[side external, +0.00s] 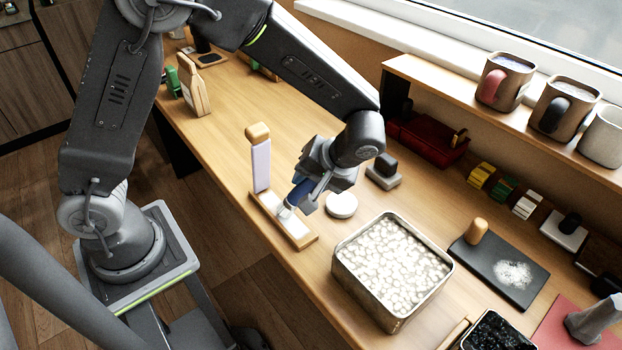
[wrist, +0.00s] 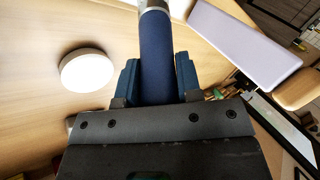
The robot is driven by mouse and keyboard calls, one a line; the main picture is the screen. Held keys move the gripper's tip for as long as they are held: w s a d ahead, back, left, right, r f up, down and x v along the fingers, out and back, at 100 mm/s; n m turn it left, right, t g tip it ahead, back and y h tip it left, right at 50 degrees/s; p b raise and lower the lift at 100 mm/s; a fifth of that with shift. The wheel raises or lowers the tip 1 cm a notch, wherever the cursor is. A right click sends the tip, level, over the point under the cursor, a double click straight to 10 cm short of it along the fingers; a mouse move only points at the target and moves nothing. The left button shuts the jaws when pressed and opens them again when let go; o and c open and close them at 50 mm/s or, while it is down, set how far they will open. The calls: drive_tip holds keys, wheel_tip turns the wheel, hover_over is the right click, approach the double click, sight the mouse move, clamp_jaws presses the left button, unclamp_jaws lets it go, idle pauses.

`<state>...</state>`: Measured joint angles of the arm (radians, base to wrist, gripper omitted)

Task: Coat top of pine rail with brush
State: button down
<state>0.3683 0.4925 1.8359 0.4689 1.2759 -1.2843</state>
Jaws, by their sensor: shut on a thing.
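My gripper (side external: 303,195) is shut on the blue handle of a brush (side external: 299,191), which also shows between the fingers in the wrist view (wrist: 157,50). The brush is tilted, its pale lower end down at the pine rail (side external: 309,240). Whether the bristles touch the rail is too small to tell. The rail lies flat on the table, with a whitish strip along its top. In the wrist view, the bristles are out of frame. A lavender upright block with a wooden cap (side external: 261,163) stands at the rail's far end, and shows at upper right in the wrist view (wrist: 240,42).
A round white disc (side external: 341,205) lies right of my gripper. A metal bin of pale pieces (side external: 346,285) stands to the front right. A dark block on a pale base (side external: 384,177) stands behind. A shelf with several mugs (side external: 505,80) runs along the window.

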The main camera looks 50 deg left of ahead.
drive_tip(key=shift+a, duration=1.25)
drive_tip(key=shift+s+d, duration=0.65)
drive_tip(key=shift+d, duration=0.1)
drive_tip(key=shift+f, duration=0.1)
drive_tip(key=shift+w, duration=0.1)
drive_tip(key=shift+w, duration=1.2)
drive_tip(key=shift+s, duration=0.1)
drive_tip(key=shift+s, duration=1.2)
